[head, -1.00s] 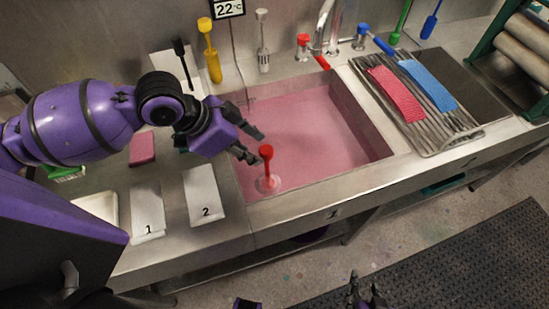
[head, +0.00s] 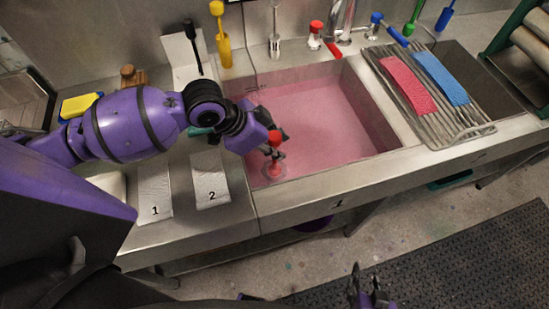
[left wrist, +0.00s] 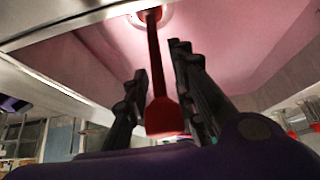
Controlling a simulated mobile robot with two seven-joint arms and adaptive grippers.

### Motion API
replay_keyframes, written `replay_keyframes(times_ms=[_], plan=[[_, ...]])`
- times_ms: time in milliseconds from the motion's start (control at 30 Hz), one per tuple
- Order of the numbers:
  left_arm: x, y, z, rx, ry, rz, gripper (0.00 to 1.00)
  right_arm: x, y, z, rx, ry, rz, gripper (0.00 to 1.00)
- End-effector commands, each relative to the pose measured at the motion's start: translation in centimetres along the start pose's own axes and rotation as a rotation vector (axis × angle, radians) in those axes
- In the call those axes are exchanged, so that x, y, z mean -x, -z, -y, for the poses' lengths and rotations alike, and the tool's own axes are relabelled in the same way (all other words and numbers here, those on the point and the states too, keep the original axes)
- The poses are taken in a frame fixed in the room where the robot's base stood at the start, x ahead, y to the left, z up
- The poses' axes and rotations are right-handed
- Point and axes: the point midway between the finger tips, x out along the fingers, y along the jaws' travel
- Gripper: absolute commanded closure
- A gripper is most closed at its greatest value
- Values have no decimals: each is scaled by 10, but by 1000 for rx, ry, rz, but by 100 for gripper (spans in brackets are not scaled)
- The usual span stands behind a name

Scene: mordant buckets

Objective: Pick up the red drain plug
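The red drain plug (head: 274,138) stands upright in the sink's front left corner, its base in the pink liquid. My left gripper (head: 272,148) is at its handle. In the left wrist view, the plug's red knob and stem (left wrist: 162,115) lie between the two spread fingers of that gripper (left wrist: 158,62). A gap shows on the left side; the right finger is very close to the knob, and I cannot tell whether it touches. My right gripper (head: 370,286) is at the bottom edge of the head view, away from the counter, its fingers apart and empty.
The sink (head: 330,184) holds pink liquid. Left of it lie white cards marked 1 (head: 155,190) and 2 (head: 208,180). A drying rack (head: 455,125) with red and blue cloths is at right. A red-handled tap (head: 316,30) stands behind.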

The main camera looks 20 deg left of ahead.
Motion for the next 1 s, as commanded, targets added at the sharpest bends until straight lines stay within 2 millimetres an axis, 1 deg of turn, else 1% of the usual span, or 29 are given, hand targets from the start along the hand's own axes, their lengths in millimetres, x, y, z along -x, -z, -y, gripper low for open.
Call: replay_keyframes(times_ms=[33, 133, 1000], plan=[[0, 0, 0, 0, 0, 0, 87, 0, 0, 0, 0, 0, 0, 60], [0, 0, 0, 0, 0, 0, 100, 0, 0, 0, 0, 0, 0, 60], [0, 0, 0, 0, 0, 0, 100, 0, 0, 0, 0, 0, 0, 60]])
